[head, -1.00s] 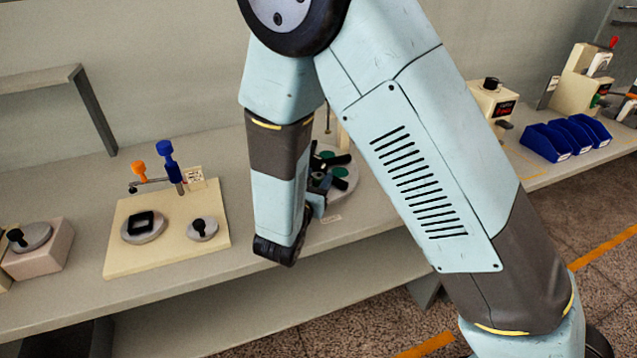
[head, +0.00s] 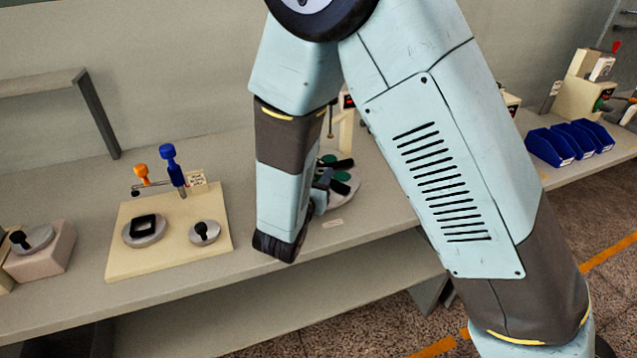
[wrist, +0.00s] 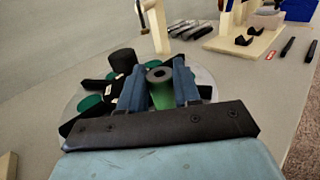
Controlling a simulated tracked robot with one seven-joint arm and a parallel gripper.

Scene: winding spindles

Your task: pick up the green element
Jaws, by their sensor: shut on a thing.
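The green element (wrist: 161,97) is a green cylinder with a dark grey ring-shaped top, in the middle of the wrist view. My gripper (wrist: 158,84) has its blue fingers on either side of it and is shut on it. It is over a round light plate (wrist: 203,78) carrying other green and black pieces (wrist: 90,103). Whether the element touches the plate is hidden. In the head view, my gripper is mostly behind my wrist, and the plate (head: 349,190) with green pieces (head: 341,176) shows just right of it.
A black cylinder (wrist: 123,60) stands close to the left finger. A cream post (wrist: 157,28) rises behind the plate. A cream board (head: 125,262) with blue and orange handles is on the bench at left. Blue bins (head: 550,146) stand at right.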

